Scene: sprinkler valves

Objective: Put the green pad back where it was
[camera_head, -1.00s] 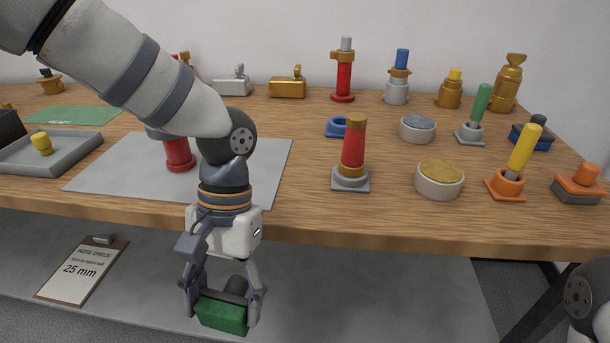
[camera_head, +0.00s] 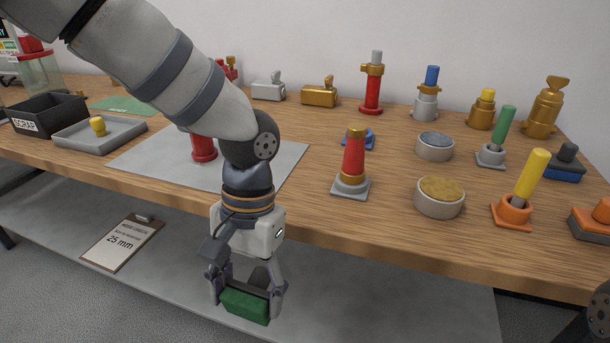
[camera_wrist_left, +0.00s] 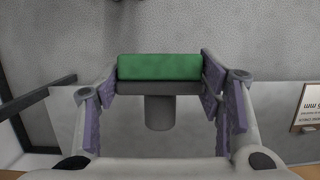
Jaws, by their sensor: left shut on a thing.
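The green pad (camera_head: 246,306) is a green block on a dark grey backing with a dark round handle. My left gripper (camera_head: 247,294) is shut on it, a finger at each end, and holds it in front of the table's front edge, below the tabletop. In the left wrist view the pad (camera_wrist_left: 159,67) sits between the fingertips of the left gripper (camera_wrist_left: 160,88), green side away from the palm and handle toward it. My right gripper is not in view.
The wooden table (camera_head: 300,228) carries a grey mat (camera_head: 280,172), a grey tray (camera_head: 75,138), a black scrap bin (camera_head: 45,118), and a blue pad (camera_head: 563,172) and an orange pad (camera_head: 597,220) at the right. A clipboard (camera_head: 122,243) lies on the lower shelf (camera_head: 190,290).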

